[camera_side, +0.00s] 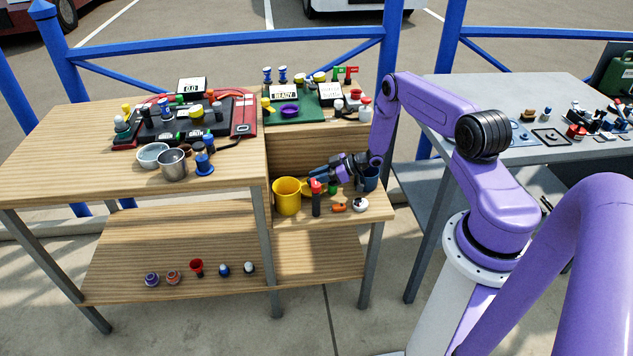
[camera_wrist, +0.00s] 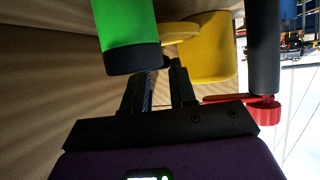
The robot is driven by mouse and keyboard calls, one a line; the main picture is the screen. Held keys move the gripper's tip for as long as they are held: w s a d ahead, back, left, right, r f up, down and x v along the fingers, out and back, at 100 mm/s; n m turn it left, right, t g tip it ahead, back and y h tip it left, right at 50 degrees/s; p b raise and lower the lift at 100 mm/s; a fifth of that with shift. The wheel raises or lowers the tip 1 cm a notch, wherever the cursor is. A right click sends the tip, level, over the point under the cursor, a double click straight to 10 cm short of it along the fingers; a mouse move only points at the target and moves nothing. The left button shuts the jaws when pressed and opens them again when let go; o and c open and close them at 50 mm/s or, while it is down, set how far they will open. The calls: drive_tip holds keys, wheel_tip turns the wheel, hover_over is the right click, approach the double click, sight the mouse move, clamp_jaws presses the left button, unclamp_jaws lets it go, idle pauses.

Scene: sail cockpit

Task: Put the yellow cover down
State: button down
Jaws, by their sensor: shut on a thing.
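My gripper (camera_side: 314,173) is low at the small shelf, just right of and above a yellow mug (camera_side: 287,198). In the wrist view its dark fingers (camera_wrist: 163,75) are close together, shut on a small dark thing (camera_wrist: 152,62) that is too dim to make out. The mug's yellow body (camera_wrist: 208,48) and handle lie beyond the fingertips. Several small yellow parts stand on the panels above, among them one on the black panel (camera_side: 196,111) and one on the green panel (camera_side: 319,77). I cannot tell which yellow part is the cover.
A black piece with a red top (camera_side: 316,201) and a green one (camera_wrist: 126,30) stand close to the fingers. A blue cup (camera_side: 371,181), an orange piece (camera_side: 339,208) and a white-topped piece (camera_side: 360,205) share the shelf. The shelf wall is behind.

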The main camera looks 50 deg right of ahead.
wheel_tip(320, 180, up, 4)
drive_tip(key=shift+w+d+r, duration=0.1)
drive_tip(key=shift+r, duration=0.05)
drive_tip(key=s+a, duration=0.2)
drive_tip(key=s, duration=1.8)
drive_tip(key=w+a+r+n+g+y, duration=0.1)
drive_tip(key=w+a+r, duration=0.2)
drive_tip(key=r, duration=0.4)
drive_tip(key=w+a+r+n+g+y, duration=0.1)
drive_tip(key=w+a+r, duration=0.2)
drive_tip(key=r, duration=0.4)
drive_tip(key=w+a+r+n+g+y, duration=0.1)
drive_tip(key=w+a+r+n, duration=0.1)
drive_tip(key=w+a+r, duration=0.35)
drive_tip(key=w+a+r+m+t+h, duration=0.3)
drive_tip(key=w+a+r+m, duration=0.1)
drive_tip(key=w+r, duration=0.2)
drive_tip(key=w+f, duration=0.3)
drive_tip(key=w, duration=0.1)
drive_tip(key=w+d+f, duration=0.1)
drive_tip(key=w+f, duration=0.2)
drive_tip(key=w, duration=0.2)
drive_tip(key=w+f, duration=0.3)
drive_tip(key=w, duration=0.1)
drive_tip(key=shift+w+d, duration=0.15)
drive_tip(key=shift+w, duration=0.1)
drive_tip(key=shift+w+f, duration=0.3)
drive_tip(key=shift+f, duration=1.55)
